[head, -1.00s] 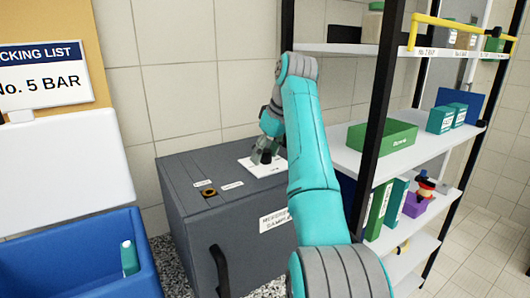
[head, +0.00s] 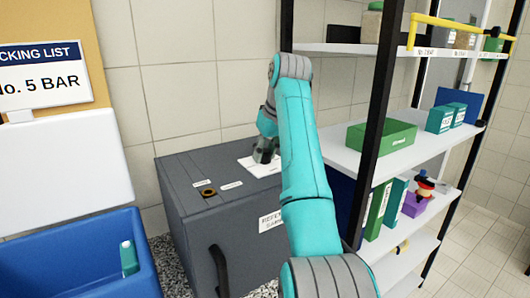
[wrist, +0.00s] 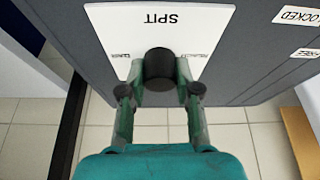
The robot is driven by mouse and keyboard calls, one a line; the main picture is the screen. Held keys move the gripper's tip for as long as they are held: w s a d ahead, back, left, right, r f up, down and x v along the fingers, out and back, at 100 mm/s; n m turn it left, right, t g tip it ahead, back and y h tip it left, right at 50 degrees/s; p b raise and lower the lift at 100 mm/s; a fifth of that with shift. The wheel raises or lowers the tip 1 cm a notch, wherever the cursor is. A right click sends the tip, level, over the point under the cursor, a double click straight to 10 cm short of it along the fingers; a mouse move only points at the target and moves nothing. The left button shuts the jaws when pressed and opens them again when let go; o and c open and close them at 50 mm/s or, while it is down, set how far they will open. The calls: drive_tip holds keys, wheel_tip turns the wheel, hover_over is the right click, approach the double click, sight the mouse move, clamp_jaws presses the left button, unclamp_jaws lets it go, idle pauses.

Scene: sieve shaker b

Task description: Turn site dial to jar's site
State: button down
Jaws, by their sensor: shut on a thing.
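The site dial is a dark round knob (wrist: 159,68) on a white plate (wrist: 205,20) on top of a grey cabinet. The plate also shows in the head view (head: 252,165). Its large word, upside down in the wrist view, seems to read SPIT, with two smaller labels either side of the knob. My gripper (wrist: 159,90) is shut on the knob, one finger on each side. In the head view my gripper (head: 263,155) is low over the plate and hides the knob. A jar with a green lid (head: 373,22) stands on the top shelf; I cannot tell whether it is the task's jar.
The grey cabinet (head: 195,245) has a front handle and a brass round fitting (head: 208,192) on top. LOCKED (wrist: 298,15) and FREE labels show in the wrist view. A shelf rack (head: 368,150) stands close right of my arm. A blue bin (head: 75,270) is at left.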

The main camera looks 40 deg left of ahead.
drive_tip(key=m, duration=0.2)
drive_tip(key=m+t+h, duration=0.1)
drive_tip(key=m, duration=0.1)
drive_tip(key=shift+m+t, duration=0.3)
drive_tip(key=m+t+h, duration=0.1)
drive_tip(key=m, duration=0.3)
drive_tip(key=shift+m, duration=0.3)
drive_tip(key=m+h, duration=0.2)
drive_tip(key=m, duration=0.2)
drive_tip(key=shift+m, duration=0.3)
drive_tip(key=shift+m+h, duration=0.9)
drive_tip(key=shift+m, duration=1.1)
drive_tip(key=c, duration=0.8)
unclamp_jaws()
